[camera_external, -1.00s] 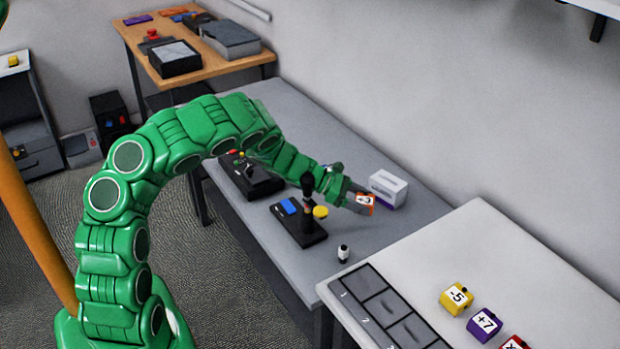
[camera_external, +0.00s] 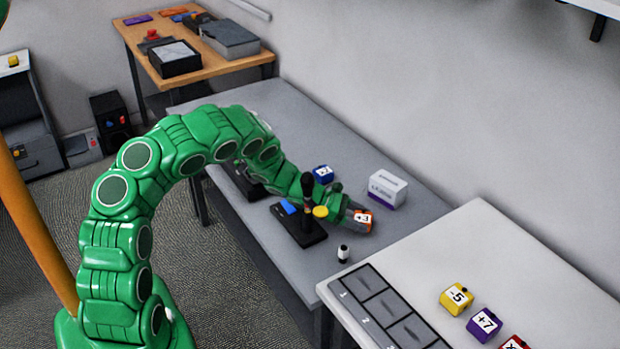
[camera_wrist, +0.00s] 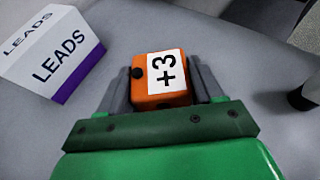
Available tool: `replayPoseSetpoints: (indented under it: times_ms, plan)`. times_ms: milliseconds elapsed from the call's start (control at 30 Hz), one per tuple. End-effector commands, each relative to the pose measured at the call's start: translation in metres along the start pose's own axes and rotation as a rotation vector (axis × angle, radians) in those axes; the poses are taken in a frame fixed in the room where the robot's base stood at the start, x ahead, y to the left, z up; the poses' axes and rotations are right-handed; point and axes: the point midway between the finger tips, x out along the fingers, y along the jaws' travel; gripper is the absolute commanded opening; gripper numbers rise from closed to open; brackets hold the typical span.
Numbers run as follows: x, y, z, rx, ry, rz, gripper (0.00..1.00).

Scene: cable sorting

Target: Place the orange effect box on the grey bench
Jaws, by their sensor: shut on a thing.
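The orange effect box (camera_external: 363,217) has a white label reading +3. My gripper (camera_external: 352,218) is shut on it, low over the grey bench (camera_external: 420,212), near the bench's front right part. In the wrist view the orange box (camera_wrist: 155,93) sits between the two grey fingers of my gripper (camera_wrist: 165,85), one on each side. Whether the box touches the bench surface (camera_wrist: 190,30) I cannot tell.
A white and purple LEADS box (camera_external: 387,190) stands behind my gripper; a blue box (camera_external: 323,174) sits farther left. A white table (camera_external: 480,245) adjoins at right.

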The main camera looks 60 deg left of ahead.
Motion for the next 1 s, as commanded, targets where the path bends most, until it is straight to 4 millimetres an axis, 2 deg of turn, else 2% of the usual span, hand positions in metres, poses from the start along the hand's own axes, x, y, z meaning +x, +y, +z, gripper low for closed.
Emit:
replayPoseSetpoints:
  times_ms: [367, 400, 567, 933, 1000]
  plan:
    - [0.001, 0.0, -0.003, -0.001, -0.001, 0.0, 0.3]
    - [0.0012, -0.0001, -0.0036, -0.001, 0.0, 0.0, 0.67]
    - [0.0012, -0.0001, -0.0032, 0.0, 0.0, 0.0, 0.91]
    - [0.0005, -0.0002, -0.0009, 0.0, 0.0, 0.0, 0.91]
    - [-0.0051, 0.0006, -0.0009, 0.001, 0.001, 0.001, 0.91]
